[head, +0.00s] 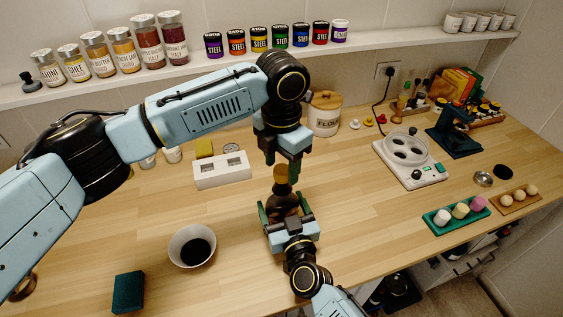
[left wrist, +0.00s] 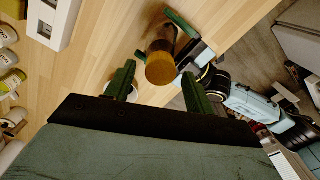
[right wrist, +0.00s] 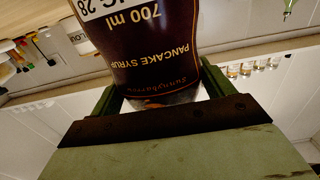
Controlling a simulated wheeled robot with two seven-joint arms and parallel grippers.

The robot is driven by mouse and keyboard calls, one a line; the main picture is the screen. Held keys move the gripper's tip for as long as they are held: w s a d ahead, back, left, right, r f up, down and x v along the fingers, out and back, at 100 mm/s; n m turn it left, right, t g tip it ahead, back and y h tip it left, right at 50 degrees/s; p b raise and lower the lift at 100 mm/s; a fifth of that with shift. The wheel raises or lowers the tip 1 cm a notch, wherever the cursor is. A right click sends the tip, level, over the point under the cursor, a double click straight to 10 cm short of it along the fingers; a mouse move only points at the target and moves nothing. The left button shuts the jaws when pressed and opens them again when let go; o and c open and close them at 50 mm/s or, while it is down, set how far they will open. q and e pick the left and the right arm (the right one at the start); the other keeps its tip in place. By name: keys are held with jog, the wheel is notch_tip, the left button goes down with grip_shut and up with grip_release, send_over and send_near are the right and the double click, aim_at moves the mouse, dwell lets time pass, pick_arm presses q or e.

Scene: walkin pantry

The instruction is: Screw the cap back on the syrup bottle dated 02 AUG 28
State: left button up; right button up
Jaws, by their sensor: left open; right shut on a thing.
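The syrup bottle (head: 281,201) is dark brown and stands upright on the counter. In the right wrist view its label (right wrist: 155,48) reads upside down "PANCAKE SYRUP" and "700 ml", with a date partly cut off that ends in "28". My right gripper (head: 285,212) is shut around the bottle's body. A brown-gold cap (head: 282,171) shows at the top of the bottle's neck; I cannot tell whether it is threaded on. My left gripper (head: 282,161) is open just above the cap, pointing down.
A dark-filled bowl (head: 192,247) and a green block (head: 128,292) are at the front left. A white box (head: 222,170) and a flour jar (head: 325,113) stand behind. A white appliance (head: 409,160) and a green tray (head: 441,229) are to the right.

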pick_arm(q)
notch_tip(320, 180, up, 4)
jog(key=shift+r, duration=0.2)
pick_arm(e)
jog(key=shift+f, duration=0.1)
pick_arm(q)
jog(key=shift+c, duration=0.3)
